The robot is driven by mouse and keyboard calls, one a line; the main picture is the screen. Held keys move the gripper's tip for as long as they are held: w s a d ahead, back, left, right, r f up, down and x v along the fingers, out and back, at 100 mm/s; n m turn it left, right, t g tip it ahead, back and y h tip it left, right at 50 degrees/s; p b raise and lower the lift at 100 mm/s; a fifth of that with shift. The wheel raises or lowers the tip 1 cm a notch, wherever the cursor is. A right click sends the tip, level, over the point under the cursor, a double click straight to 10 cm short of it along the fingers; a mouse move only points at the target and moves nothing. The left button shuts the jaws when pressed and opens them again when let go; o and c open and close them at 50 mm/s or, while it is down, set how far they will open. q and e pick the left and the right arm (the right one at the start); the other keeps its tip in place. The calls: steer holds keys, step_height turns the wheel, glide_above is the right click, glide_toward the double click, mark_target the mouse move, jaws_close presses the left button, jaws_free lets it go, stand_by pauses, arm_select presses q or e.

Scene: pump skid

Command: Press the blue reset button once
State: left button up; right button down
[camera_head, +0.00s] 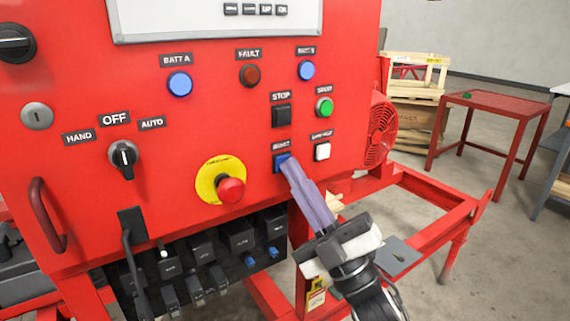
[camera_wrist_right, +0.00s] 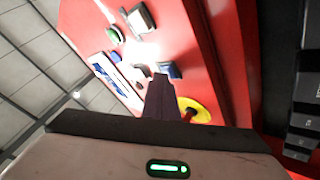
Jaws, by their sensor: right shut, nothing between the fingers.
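In the right wrist view the blue button (camera_wrist_right: 175,70) shows just beside the fingertips (camera_wrist_right: 160,78). I cannot tell whether they touch it. My left gripper is in neither view.
A red emergency stop knob (camera_head: 231,189) on a yellow ring sits to the lower left of the fingers. The green START button (camera_head: 324,108) is up and right. Breakers (camera_head: 205,250) line the panel's bottom. A red frame rail (camera_head: 430,218) and red table (camera_head: 495,102) stand right.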

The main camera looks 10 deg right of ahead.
stand_by(0.4)
steer(key=shift+s+d, duration=0.3)
steer(key=shift+s, duration=0.45)
steer(key=shift+s+d+p, duration=0.2)
steer(key=shift+s+d, duration=0.1)
steer(key=shift+s, duration=0.5)
steer(key=shift+s+d+p, duration=0.25)
steer(key=shift+s, duration=0.5)
steer(key=shift+s+d+p, duration=0.2)
steer(key=shift+s+d, duration=0.1)
steer(key=shift+s, duration=0.5)
